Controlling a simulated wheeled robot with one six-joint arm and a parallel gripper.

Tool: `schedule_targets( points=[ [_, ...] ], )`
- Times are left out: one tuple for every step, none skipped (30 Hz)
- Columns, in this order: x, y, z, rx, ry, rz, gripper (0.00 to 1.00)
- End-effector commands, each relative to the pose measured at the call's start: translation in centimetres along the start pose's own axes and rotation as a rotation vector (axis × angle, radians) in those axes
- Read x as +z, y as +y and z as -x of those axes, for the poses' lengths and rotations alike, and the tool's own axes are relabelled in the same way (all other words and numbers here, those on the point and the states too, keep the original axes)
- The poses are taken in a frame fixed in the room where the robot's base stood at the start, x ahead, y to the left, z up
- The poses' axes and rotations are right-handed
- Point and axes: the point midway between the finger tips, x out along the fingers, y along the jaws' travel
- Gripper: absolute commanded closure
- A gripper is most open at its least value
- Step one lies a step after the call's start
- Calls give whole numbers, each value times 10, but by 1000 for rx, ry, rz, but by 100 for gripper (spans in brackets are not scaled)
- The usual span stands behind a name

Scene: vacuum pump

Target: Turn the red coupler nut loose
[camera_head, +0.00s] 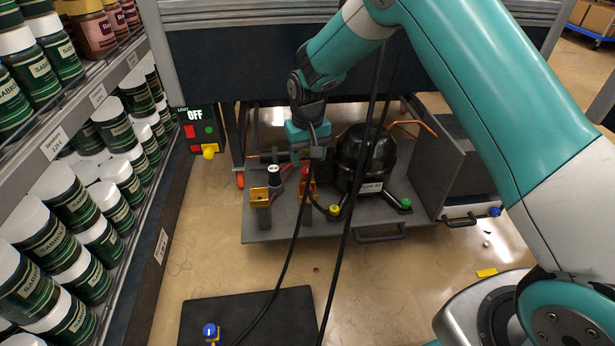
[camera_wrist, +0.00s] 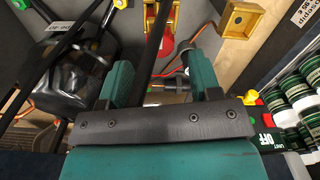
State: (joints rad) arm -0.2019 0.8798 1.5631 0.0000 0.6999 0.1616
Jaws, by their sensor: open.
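A red part (camera_head: 304,172), which looks like the red coupler nut, shows just below my gripper (camera_head: 308,146) beside a yellow bracket (camera_head: 308,192) on the grey pump board. In the wrist view the red part (camera_wrist: 167,44) sits within a yellow bracket (camera_wrist: 174,12), beyond the fingertips. A dark hose crosses in front and partly hides it. My gripper (camera_wrist: 160,82) is open, with its two teal fingers spread apart. No object is clearly gripped between them. The black pump (camera_head: 366,152) stands right of the gripper in the head view and left in the wrist view (camera_wrist: 68,72).
A second yellow bracket (camera_head: 260,196) and a white-capped part (camera_head: 274,171) stand left of the gripper. Black cables hang across the board. A control box marked OFF (camera_head: 197,130) stands left, beside shelves of jars. A dark mat (camera_head: 262,315) lies on the floor in front.

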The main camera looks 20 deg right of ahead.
Motion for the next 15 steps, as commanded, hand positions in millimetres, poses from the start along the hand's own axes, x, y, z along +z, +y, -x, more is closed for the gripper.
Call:
schedule_targets(
  points=[
    [0,0,-16,0,-1,0,42],
    [0,0,-20,0,0,0,42],
    [0,0,-26,0,0,0,42],
    [0,0,-30,0,0,0,42],
    [0,0,-34,0,0,0,42],
    [0,0,-38,0,0,1,42],
    [0,0,-40,0,0,1,42],
    [0,0,-42,0,1,1,42],
    [0,0,-44,0,1,1,42],
    [0,0,-45,0,2,1,42],
    [-1,0,-45,0,2,1,42],
    [-1,0,-46,0,2,1,42],
    [-1,0,-46,0,2,1,42],
    [-1,0,-46,0,2,1,42],
    [-1,0,-46,0,2,1,42]
  ],
)
